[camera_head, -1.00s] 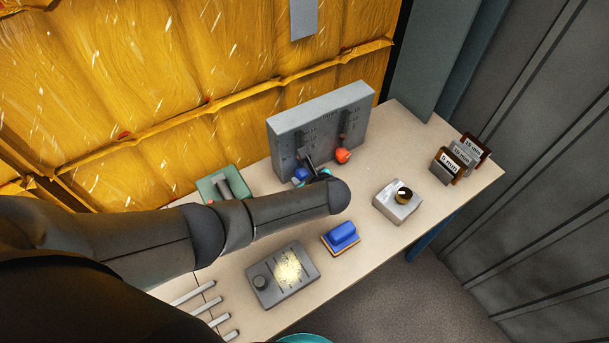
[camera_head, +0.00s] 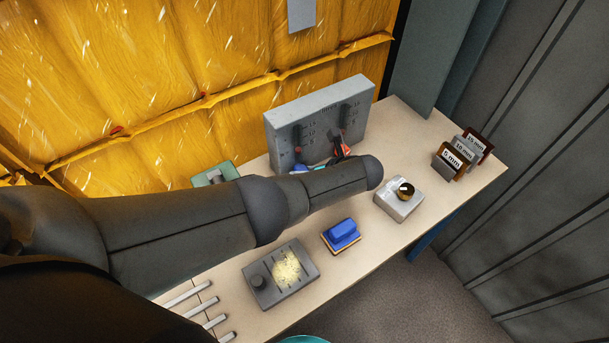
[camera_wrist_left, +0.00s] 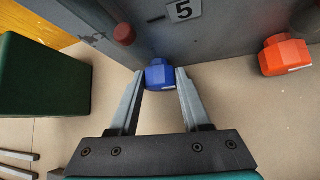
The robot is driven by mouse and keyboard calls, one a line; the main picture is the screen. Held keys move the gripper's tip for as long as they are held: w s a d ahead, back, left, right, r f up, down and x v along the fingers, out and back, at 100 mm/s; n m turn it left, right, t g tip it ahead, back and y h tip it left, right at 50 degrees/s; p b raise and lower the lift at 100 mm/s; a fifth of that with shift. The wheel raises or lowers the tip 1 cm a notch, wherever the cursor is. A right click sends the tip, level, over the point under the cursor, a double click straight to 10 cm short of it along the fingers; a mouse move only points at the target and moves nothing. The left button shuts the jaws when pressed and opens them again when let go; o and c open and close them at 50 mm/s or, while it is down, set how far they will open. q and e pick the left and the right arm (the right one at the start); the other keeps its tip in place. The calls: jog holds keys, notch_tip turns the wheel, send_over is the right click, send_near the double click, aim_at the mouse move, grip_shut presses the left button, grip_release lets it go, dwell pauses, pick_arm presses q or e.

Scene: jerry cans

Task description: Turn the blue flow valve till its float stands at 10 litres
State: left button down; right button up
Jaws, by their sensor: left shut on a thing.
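The blue flow valve (camera_wrist_left: 159,76) sits low on the front of the grey gauge panel (camera_head: 284,121). My left gripper (camera_wrist_left: 161,83) is shut on it, one finger on each side. In the head view the valve (camera_head: 298,169) is mostly hidden by my left arm, and the fingertips cannot be made out. A dark red float (camera_wrist_left: 123,34) shows above and left of the valve in the wrist view, a little lower in the picture than the tick beside the "5" label (camera_wrist_left: 183,10). The exact reading cannot be told. My right gripper is not in view.
An orange valve (camera_wrist_left: 284,56) is on the panel to the right. A green box (camera_wrist_left: 42,75) stands left. A grey box with a knob (camera_head: 398,205), a blue block (camera_head: 342,233), a grey meter (camera_head: 283,275) and label cards (camera_head: 453,160) stand on the table.

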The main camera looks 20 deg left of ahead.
pick_arm(q)
jog(key=shift+f+m+g+y+b, duration=0.1)
jog(key=shift+m+g+y+b, duration=0.3)
jog(key=shift+b, duration=0.5)
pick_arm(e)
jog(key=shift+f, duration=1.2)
pick_arm(q)
jog(key=shift+c, duration=1.8)
grip_release()
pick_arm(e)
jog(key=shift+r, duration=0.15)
